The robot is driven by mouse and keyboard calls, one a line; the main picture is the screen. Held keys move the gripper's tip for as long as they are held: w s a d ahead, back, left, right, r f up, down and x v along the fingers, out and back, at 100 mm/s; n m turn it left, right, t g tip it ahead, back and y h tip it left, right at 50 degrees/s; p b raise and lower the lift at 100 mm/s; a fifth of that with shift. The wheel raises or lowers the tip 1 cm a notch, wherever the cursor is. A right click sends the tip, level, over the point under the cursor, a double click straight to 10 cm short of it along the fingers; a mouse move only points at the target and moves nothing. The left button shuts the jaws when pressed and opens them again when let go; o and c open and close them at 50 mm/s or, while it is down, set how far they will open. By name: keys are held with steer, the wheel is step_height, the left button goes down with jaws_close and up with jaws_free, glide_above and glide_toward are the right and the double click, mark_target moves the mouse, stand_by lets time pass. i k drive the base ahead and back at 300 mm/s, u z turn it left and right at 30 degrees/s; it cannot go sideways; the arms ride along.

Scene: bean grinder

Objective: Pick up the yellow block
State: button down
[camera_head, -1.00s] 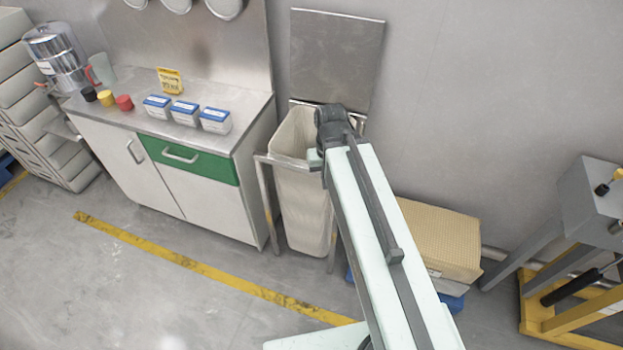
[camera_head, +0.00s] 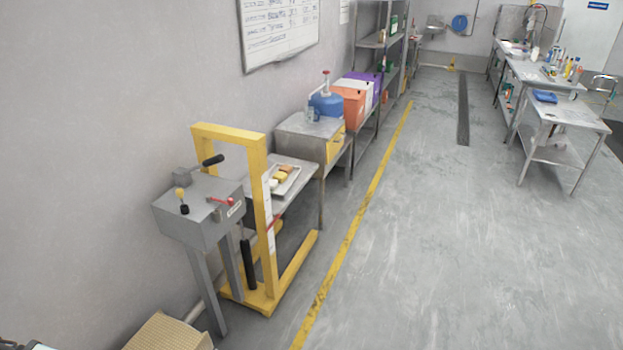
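A small yellow block (camera_head: 280,176) appears to lie on a metal tray (camera_head: 293,184), on a steel table behind the yellow frame. A white block (camera_head: 272,183) and an orange-brown block (camera_head: 286,168) lie close beside it. The blocks are small and far off, so their exact shapes and contacts are hard to tell. My gripper is not in view.
A grey box machine (camera_head: 198,212) on legs and a yellow frame (camera_head: 262,200) stand in front of the tray's table (camera_head: 290,203). A cardboard box (camera_head: 165,335) is at the bottom left. The floor (camera_head: 430,230) to the right is clear.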

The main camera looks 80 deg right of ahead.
mark_target(280, 177)
steer(key=z, duration=3.6)
steer(key=i, duration=5.25)
steer(key=u, duration=1)
